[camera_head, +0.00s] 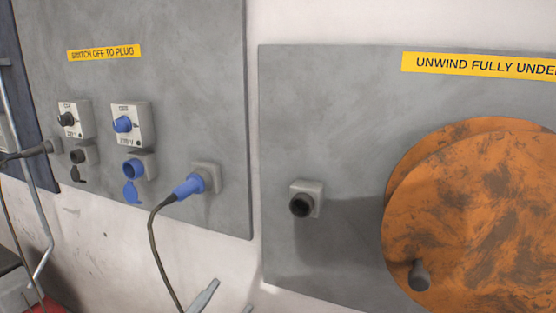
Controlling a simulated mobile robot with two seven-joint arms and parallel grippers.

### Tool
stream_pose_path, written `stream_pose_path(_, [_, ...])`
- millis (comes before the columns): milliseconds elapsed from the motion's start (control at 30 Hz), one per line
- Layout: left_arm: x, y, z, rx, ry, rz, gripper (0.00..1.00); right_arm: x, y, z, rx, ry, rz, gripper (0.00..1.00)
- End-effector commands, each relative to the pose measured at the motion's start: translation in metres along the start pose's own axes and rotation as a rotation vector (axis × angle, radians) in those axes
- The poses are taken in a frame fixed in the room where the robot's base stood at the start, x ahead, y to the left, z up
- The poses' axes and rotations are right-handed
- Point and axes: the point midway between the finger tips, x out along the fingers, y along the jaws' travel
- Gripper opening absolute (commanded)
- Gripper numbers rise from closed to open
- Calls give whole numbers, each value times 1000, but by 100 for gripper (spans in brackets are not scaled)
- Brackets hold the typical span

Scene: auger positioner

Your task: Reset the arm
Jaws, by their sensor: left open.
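My left gripper (226,302) shows only as two grey fingertips at the bottom edge, spread apart with nothing between them. The rest of the left arm is out of the picture. The tips are below the left grey panel (200,100) and to the right of a dark cable. A blue plug (188,188) on that cable sits in a grey socket (207,177) at the panel's lower right. My right gripper does not show.
Two switch boxes, one with a black knob (68,118) and one with a blue knob (123,124), sit above sockets. The right panel (330,110) carries a black-fronted grey fitting (304,202) and a worn orange reel (470,210) with a dark handle (419,276).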

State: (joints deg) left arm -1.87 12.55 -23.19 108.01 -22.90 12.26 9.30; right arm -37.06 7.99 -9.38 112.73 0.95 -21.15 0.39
Motion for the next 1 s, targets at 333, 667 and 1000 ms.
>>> stream_pose_path(333, [-174,34,126,-331,-742,-140,60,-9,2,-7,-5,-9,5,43])
stream_pose_path(667, [-276,66,146,-471,-1064,-154,60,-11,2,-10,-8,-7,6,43])
stream_pose_path(1000, [-277,67,147,-474,-1069,-153,60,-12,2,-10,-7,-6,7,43])
